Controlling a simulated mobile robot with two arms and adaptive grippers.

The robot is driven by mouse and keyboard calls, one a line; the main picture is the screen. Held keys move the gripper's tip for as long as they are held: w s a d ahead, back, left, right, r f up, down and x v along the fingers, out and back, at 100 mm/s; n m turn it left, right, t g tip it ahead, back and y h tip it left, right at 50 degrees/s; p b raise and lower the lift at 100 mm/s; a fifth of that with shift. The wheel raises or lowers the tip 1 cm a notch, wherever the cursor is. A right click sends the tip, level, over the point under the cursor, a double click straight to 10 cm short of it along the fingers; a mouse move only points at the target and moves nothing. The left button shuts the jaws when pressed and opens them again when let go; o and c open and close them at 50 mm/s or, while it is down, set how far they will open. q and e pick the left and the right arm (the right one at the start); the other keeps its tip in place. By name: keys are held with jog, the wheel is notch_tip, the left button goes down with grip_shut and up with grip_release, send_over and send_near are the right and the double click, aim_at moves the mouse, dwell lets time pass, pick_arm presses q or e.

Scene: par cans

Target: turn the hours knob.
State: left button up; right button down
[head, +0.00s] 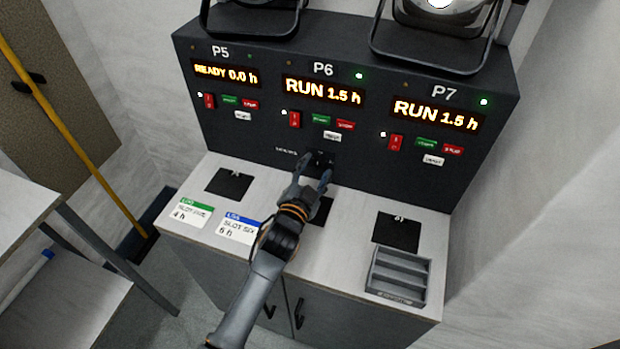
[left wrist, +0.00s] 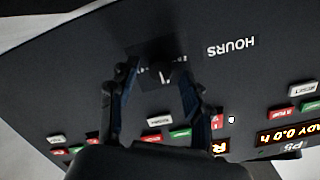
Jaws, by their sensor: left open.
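The hours knob (head: 320,158) is a small black knob on a dark plate, low in the middle of the dark panel (head: 250,140). The left wrist view shows the knob (left wrist: 164,70) upside down, beside the printed word HOURS (left wrist: 231,46). My left gripper (head: 318,178) is open in front of it. In the left wrist view the fingers of the left gripper (left wrist: 158,90) stand on either side of the knob, with gaps visible; whether they reach alongside it is hard to tell. My right gripper is not in view.
Display P5 (head: 226,73) reads READY 0.0 h; P6 (head: 323,91) and P7 (head: 436,114) read RUN 1.5 h. Red switches and small buttons sit above the knob. Green-edged (head: 190,213) and blue-edged (head: 238,229) cards and a grey tray (head: 398,277) lie on the counter.

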pick_arm(q)
jog(key=v, duration=1.1)
jog(key=shift+s, duration=0.35)
jog(key=shift+a, duration=0.1)
